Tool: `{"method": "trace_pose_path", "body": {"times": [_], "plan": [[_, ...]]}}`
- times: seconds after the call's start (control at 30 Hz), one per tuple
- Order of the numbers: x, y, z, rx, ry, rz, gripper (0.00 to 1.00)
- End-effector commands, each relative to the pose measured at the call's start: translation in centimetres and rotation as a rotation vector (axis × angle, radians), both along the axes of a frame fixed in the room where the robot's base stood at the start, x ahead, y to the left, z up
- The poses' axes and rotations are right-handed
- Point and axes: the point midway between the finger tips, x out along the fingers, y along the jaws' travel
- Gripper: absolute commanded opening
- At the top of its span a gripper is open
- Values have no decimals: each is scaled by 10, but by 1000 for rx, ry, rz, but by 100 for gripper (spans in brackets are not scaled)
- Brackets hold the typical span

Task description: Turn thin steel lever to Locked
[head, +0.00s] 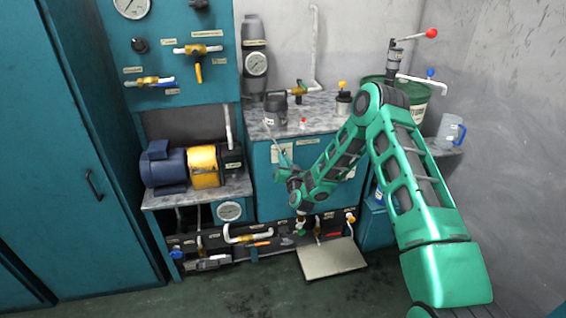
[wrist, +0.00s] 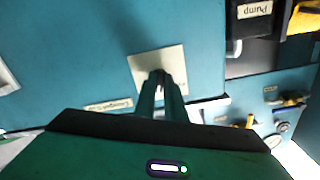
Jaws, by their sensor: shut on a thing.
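My gripper (head: 281,168) is at the blue-green cabinet front below the worktop. In the wrist view its two green fingers (wrist: 162,92) are close together in front of a cream plate (wrist: 143,66) on that front. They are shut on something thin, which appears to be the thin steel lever. The fingers hide most of it, so its angle and which mark it points to cannot be read. In the head view the pale plate (head: 282,151) shows just above my gripper, with a thin pale line slanting up and left from it. The plate's lettering is not readable.
A label (wrist: 108,105) sits beside the plate, upside down in the wrist view. Left of my gripper stands a blue and yellow motor-pump (head: 188,166). Below are pipes and small valves (head: 247,235) and a pale floor plate (head: 331,258). A green drum (head: 413,97) stands at right.

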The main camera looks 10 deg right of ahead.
Motion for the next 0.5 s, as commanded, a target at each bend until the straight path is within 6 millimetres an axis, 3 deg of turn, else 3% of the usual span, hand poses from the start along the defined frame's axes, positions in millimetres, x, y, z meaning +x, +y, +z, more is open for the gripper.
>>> {"method": "trace_pose_path", "body": {"times": [0.5], "plan": [[-1,1,-2,364,5,0,0]]}}
